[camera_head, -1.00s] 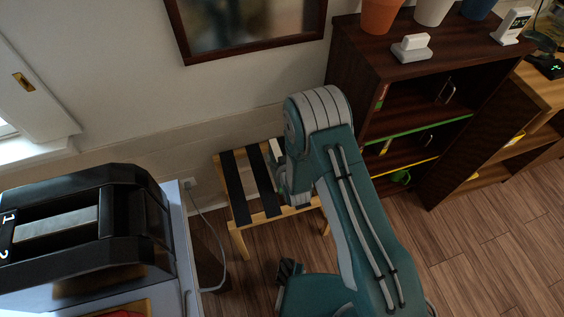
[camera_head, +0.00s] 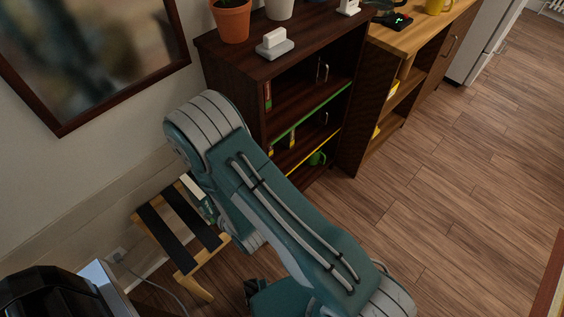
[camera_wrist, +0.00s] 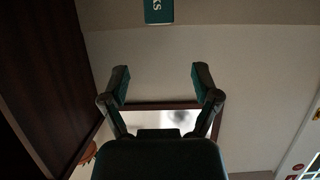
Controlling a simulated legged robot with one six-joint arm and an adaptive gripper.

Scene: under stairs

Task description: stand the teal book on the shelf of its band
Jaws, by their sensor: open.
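The teal book (camera_wrist: 159,11) shows at the top edge of the wrist view, with pale letters on it and its upper part cut off. My gripper (camera_wrist: 160,72) is open and empty, its two fingers apart, with the book beyond the fingertips. In the head view my arm hides the gripper's surroundings. The dark brown bookcase (camera_head: 229,57) has a green band (camera_head: 312,113) along one shelf edge and a yellow band (camera_head: 311,154) along a lower one. I cannot make out a teal band.
A wooden rack with black straps (camera_head: 166,232) stands by the wall, a pale item (camera_head: 192,190) on it partly behind my arm. A plant pot (camera_head: 231,22) and a white-and-grey device (camera_head: 275,43) stand on the bookcase. Open wood floor (camera_head: 450,180) lies to the right.

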